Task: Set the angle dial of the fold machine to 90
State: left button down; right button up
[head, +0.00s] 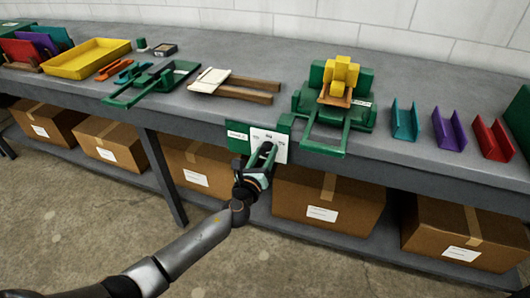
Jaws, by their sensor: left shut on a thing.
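A green panel with a white dial face (280,146) is mounted on the front edge of the bench, below and left of a green machine (335,112) with a yellow block stack on top. The face carries small printed marks that I cannot read. My left gripper (263,154) reaches up from below to the dial and is shut on its knob. The fingers hide most of the knob, so I cannot tell which mark it points at. My right gripper is not in view.
The grey bench (270,62) holds another green tool (150,82), a yellow tray (88,58), wooden bars (245,89), and green, purple and red channels (449,130) at the right. Cardboard boxes (328,201) stand on the lower shelf. The floor in front is clear.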

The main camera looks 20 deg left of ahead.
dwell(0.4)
pick_arm(q)
jog(key=shift+c, duration=1.7)
grip_release()
jog(key=s+p, duration=0.1)
jog(key=s, duration=1.1)
jog(key=shift+s+a, duration=0.15)
jog(key=shift+s, duration=0.1)
jog(key=shift+r, duration=0.1)
jog(key=s+d+f+n+g+h+p, duration=0.1)
jog(key=s+f+n+g+p, duration=0.3)
jog(key=s+n, duration=0.7)
jog(key=s+f+n+g+h+p, duration=0.1)
jog(key=s+f+n+g+p, duration=0.3)
jog(key=s+n, duration=0.6)
jog(key=f+n, duration=0.1)
jog(key=n, duration=0.8)
jog(key=shift+s+d+f, duration=0.35)
